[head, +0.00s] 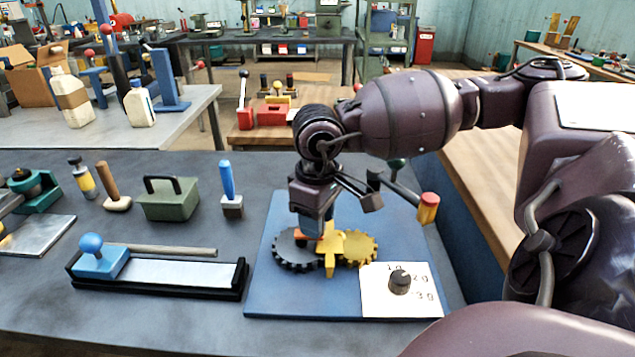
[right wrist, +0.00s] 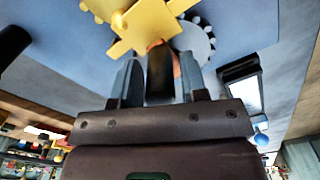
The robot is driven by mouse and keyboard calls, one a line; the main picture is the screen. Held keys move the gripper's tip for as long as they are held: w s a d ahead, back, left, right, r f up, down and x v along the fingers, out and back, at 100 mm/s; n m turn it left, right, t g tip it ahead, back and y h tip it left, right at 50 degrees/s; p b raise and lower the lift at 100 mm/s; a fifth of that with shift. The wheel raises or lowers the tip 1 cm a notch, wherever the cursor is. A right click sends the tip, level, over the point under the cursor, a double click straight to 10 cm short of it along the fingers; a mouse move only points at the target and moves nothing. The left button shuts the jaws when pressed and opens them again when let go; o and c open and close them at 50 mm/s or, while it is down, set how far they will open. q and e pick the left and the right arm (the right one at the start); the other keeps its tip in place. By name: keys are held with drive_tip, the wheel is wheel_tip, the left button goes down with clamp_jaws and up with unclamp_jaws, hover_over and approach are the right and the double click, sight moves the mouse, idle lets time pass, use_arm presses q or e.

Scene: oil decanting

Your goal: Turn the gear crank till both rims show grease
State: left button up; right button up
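A blue board (head: 300,303) on the table carries a dark toothed gear (head: 297,256) and a yellow gear (head: 362,249) side by side. A yellow cross-shaped piece (head: 330,254) stands where they meet. My right gripper (head: 310,226) points down over the dark gear. In the right wrist view, a dark upright handle (right wrist: 160,75) with an orange edge stands between the two fingers, close to both. Whether they press on it is unclear. The gears (right wrist: 194,42) are partly covered by the yellow piece (right wrist: 146,25). I cannot make out grease on the rims. My left gripper is not in view.
A white dial card (head: 401,303) with a black knob lies at the board's front right. A rod with a red-and-yellow end (head: 428,208) slants behind the gears. A black tray (head: 160,278) with a blue-knobbed block, a green box (head: 169,199) and brushes are left.

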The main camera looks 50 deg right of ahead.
drive_tip(key=shift+o, duration=0.8)
wheel_tip(320, 180, up, 10)
drive_tip(key=shift+f+p, duration=0.2)
drive_tip(key=shift+p, duration=0.5)
drive_tip(key=shift+r, duration=0.6)
